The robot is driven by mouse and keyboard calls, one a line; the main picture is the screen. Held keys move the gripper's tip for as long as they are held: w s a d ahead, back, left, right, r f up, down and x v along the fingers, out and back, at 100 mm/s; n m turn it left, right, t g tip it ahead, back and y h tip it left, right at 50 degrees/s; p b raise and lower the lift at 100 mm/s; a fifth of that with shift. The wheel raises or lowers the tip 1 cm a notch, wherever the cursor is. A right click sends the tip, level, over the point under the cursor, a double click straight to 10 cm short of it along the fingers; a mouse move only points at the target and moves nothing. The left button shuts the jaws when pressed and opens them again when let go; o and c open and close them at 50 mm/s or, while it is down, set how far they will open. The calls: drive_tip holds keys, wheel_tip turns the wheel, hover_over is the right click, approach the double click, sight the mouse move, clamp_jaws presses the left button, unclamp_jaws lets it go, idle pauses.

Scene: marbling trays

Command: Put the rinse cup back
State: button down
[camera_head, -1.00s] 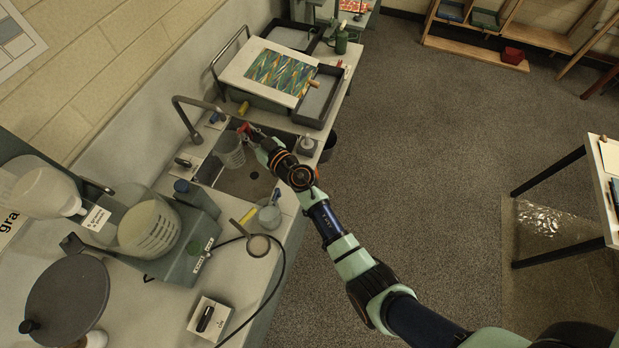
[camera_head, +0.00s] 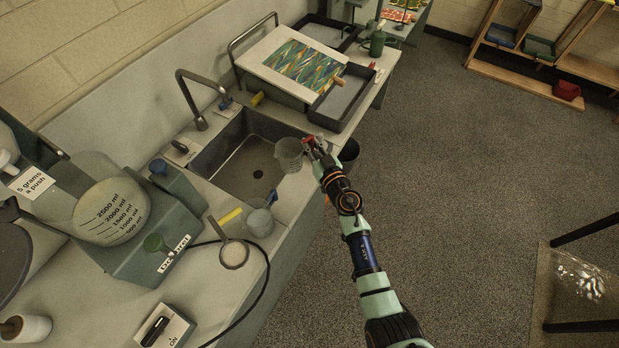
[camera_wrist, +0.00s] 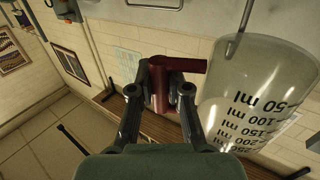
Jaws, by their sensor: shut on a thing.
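The rinse cup looks like a translucent grey cup (camera_head: 289,155) with a red handle. In the head view it is held at the right edge of the sink (camera_head: 215,150), overlapping the sink's rim. In the wrist view the cup (camera_wrist: 255,85) fills the right side, with black ml marks on its wall. My gripper (camera_head: 314,146) is just right of the cup, shut on its red handle (camera_wrist: 160,80), which sits between the fingertips in the wrist view. I cannot tell how far the cup is above the counter.
A small grey cup (camera_head: 260,222) and a round strainer-like tool (camera_head: 233,254) stand on the counter in front of the sink. A faucet (camera_head: 190,95) rises behind the sink. A dark tray (camera_head: 345,105) and a patterned sheet (camera_head: 303,67) lie beyond. Open floor is at right.

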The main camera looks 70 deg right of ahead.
wheel_tip(320, 180, down, 12)
drive_tip(key=b, duration=0.9)
drive_tip(key=shift+f+b, duration=0.1)
drive_tip(key=shift+b, duration=0.3)
drive_tip(key=shift+r, duration=0.25)
drive_tip(key=shift+f, duration=0.25)
drive_tip(key=c, duration=1.1)
unclamp_jaws()
drive_tip(key=shift+c, duration=0.2)
drive_tip(key=shift+r, duration=0.1)
drive_tip(key=shift+r+p, duration=0.25)
drive_tip(key=shift+p, duration=0.05)
drive_tip(key=p+v, duration=0.3)
drive_tip(key=v, duration=0.9)
drive_tip(key=shift+p, duration=0.4)
